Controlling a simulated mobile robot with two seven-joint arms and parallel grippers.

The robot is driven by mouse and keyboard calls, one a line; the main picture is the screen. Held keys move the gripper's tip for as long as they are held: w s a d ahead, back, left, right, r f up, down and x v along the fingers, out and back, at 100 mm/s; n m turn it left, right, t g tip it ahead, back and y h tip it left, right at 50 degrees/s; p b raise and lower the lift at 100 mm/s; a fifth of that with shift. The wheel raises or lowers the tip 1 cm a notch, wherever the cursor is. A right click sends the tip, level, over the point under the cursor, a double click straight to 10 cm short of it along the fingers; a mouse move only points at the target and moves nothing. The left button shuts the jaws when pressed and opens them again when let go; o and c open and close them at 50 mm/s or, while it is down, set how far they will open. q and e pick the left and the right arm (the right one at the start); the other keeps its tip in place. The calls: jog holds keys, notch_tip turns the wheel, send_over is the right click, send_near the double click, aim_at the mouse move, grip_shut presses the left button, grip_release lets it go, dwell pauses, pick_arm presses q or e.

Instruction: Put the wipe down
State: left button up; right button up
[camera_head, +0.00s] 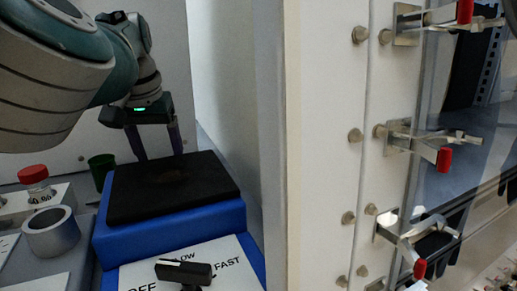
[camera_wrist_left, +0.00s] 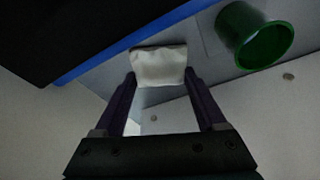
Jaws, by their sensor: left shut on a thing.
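My left gripper (camera_head: 160,153) reaches down behind the black-topped blue device in the head view, with its fingertips partly hidden by the pad. In the left wrist view the gripper (camera_wrist_left: 160,76) is shut on the wipe (camera_wrist_left: 158,66), a small crumpled white piece held between the two fingertips. The wipe is close to a grey surface there; I cannot tell whether it touches. The wipe is hidden in the head view. My right gripper is not in view.
The blue device (camera_head: 215,220) has a black pad (camera_head: 170,190) and a knob (camera_head: 184,271) in front. A green cup (camera_wrist_left: 252,36) stands right of the wipe in the wrist view. A latched door is right.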

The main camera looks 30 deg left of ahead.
pick_arm(q)
jog(key=shift+f, duration=0.15)
jog(key=o, duration=1.3)
jog(key=shift+c, duration=0.2)
jog(key=p+v, duration=0.2)
jog(key=v, duration=1)
jog(key=shift+r, duration=0.25)
jog(key=shift+a, duration=0.1)
